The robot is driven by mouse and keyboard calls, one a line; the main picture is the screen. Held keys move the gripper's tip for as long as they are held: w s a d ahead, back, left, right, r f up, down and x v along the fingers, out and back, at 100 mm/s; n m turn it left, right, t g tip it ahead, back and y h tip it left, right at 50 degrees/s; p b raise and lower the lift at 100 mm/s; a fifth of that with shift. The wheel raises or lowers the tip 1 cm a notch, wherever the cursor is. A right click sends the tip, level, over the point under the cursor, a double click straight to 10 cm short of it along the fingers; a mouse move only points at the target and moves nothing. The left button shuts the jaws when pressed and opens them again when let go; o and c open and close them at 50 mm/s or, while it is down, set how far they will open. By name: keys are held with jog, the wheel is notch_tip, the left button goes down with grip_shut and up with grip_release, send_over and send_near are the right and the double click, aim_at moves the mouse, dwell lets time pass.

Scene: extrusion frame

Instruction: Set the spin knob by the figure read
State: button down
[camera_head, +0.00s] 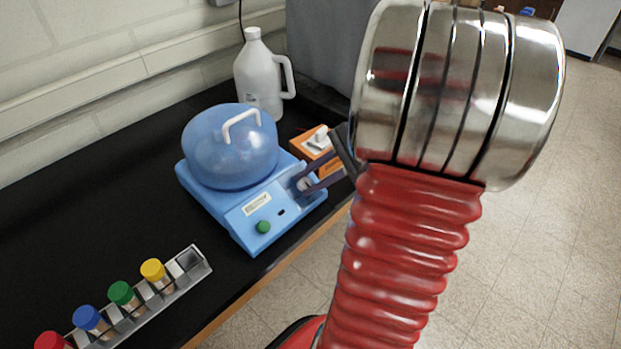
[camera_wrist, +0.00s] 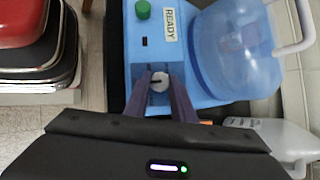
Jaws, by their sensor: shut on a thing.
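A blue centrifuge (camera_head: 238,215) with a domed, see-through blue lid (camera_head: 230,150) and white handle stands on the black bench. The lid is down. Its front has a green button (camera_head: 263,227), a small dark slot and a label that reads READY in the wrist view (camera_wrist: 168,24). The pale round spin knob (camera_wrist: 158,82) has a dark line on its face. My gripper (camera_wrist: 160,88) is shut on the knob, one finger on each side. In the head view my gripper (camera_head: 308,184) reaches the knob from the right.
A rack (camera_head: 202,262) with several colour-capped tubes lies at the front left; its right end slot looks empty. A white jug (camera_head: 262,80) stands behind the centrifuge. An orange box (camera_head: 318,150) with a white top piece is close to my gripper.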

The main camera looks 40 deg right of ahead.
jog(key=shift+f+m, duration=0.1)
jog(key=shift+m, duration=0.3)
jog(key=c, duration=1.5)
grip_release()
jog(key=shift+s, duration=0.1)
jog(key=v, duration=1.3)
jog(key=shift+s+d, duration=0.15)
jog(key=shift+s, duration=0.2)
